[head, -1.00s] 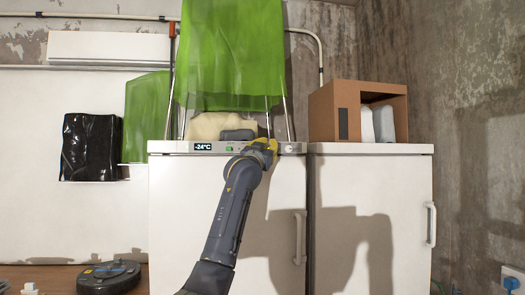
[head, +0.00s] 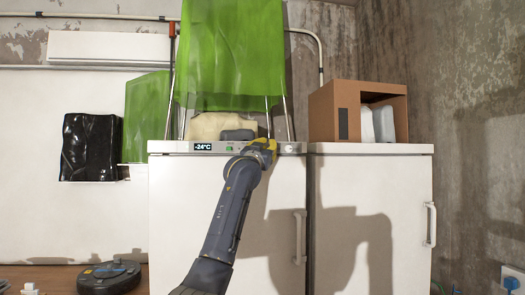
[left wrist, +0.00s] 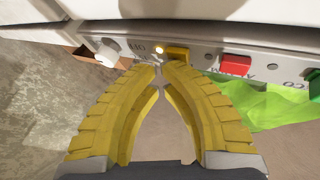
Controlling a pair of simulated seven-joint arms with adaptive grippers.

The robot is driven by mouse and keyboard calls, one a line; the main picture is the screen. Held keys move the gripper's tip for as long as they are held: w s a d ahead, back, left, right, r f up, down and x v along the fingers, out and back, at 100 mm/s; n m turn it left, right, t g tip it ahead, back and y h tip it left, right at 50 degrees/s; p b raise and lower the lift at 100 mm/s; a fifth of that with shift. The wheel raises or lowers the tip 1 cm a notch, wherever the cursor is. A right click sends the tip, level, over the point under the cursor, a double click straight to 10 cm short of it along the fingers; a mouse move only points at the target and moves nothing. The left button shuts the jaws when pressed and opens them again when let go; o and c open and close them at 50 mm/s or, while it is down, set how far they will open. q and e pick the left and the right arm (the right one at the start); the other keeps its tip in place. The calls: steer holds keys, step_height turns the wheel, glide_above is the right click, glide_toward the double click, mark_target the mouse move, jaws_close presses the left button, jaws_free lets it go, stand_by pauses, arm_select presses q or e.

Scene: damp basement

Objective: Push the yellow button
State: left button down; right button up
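The yellow button (left wrist: 177,53) sits on the grey control strip of the white freezer (head: 225,215), seen in the left wrist view. In the head view it cannot be made out behind my gripper. My left gripper (left wrist: 162,68) has its yellow fingers drawn together, tips meeting, with nothing between them. The tips point at the strip just below the yellow button; whether they touch it I cannot tell. In the head view the left gripper (head: 264,150) is at the strip's right half. My right gripper is in neither view.
A red button (left wrist: 235,66) and a green button (left wrist: 314,86) lie to the right of the yellow one; a white knob (left wrist: 109,51) lies to the left. A display (head: 203,147) reads -24°C. A cardboard box (head: 347,108) stands on the neighbouring white cabinet (head: 350,180).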

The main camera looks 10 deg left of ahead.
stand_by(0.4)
arm_select(q)
steer(key=shift+s+d, duration=0.25)
steer(key=shift+s, duration=0.4)
steer(key=s+d, duration=0.2)
steer(key=s, duration=0.3)
steer(key=shift+s, duration=0.3)
steer(key=shift+d, duration=0.1)
stand_by(2.1)
